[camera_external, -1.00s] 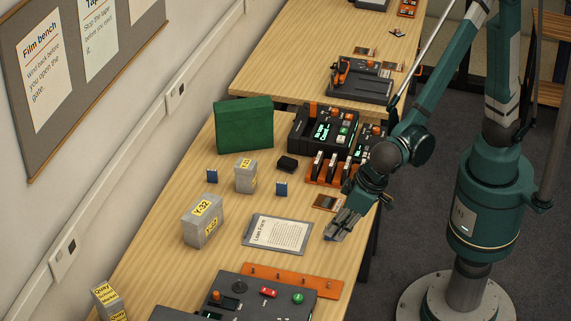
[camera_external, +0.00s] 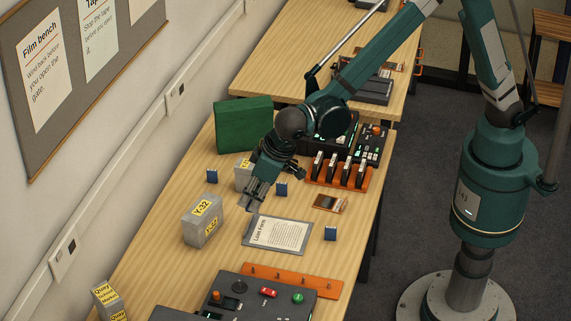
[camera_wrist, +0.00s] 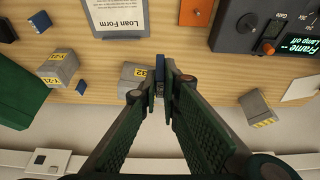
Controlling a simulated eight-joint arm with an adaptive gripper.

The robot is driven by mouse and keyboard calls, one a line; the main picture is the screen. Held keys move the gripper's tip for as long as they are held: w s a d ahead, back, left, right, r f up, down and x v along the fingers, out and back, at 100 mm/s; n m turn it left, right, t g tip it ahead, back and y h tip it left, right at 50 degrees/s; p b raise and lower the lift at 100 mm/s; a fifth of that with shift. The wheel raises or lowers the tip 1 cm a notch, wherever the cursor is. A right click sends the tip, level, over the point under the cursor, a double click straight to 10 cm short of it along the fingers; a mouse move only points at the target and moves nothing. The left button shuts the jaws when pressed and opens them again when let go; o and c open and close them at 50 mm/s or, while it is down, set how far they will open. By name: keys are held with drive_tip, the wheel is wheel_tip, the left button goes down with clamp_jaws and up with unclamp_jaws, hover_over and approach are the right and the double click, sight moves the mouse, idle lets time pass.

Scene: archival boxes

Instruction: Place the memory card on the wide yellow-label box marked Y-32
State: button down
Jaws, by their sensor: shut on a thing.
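The wide grey box marked Y-32 (camera_external: 203,226) has yellow labels and stands upright on the near table, left of the loan form. In the wrist view it (camera_wrist: 131,88) is just beyond the fingertips, partly hidden by them. My gripper (camera_external: 251,205) is above the table, up and to the right of that box in the external view. In the wrist view my fingertips (camera_wrist: 162,90) are shut on a narrow blue thing, which looks like the memory card (camera_wrist: 159,89). Only a sliver of it shows. It cannot be made out in the external view.
A smaller yellow-label box (camera_external: 243,178) stands behind my gripper. Small blue cards stand at its left (camera_external: 212,176), its right (camera_external: 281,189) and beyond the loan form (camera_external: 330,233). A green box (camera_external: 243,125) is at the back. The loan form (camera_external: 279,234) lies flat.

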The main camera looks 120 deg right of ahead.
wheel_tip(320, 180, up, 4)
drive_tip(key=f+p, duration=0.1)
drive_tip(key=p, duration=0.4)
hover_over(196, 207)
drive_tip(key=s+a, duration=0.1)
drive_tip(key=shift+s+r, duration=0.2)
drive_tip(key=shift+r, duration=0.05)
drive_tip(key=shift+f, duration=3.15)
drive_tip(key=shift+f, duration=0.1)
drive_tip(key=shift+f, duration=1.75)
drive_tip(key=shift+f+b, duration=0.15)
drive_tip(key=shift+b, duration=0.2)
drive_tip(key=c, duration=2.6)
unclamp_jaws()
drive_tip(key=shift+o, duration=0.2)
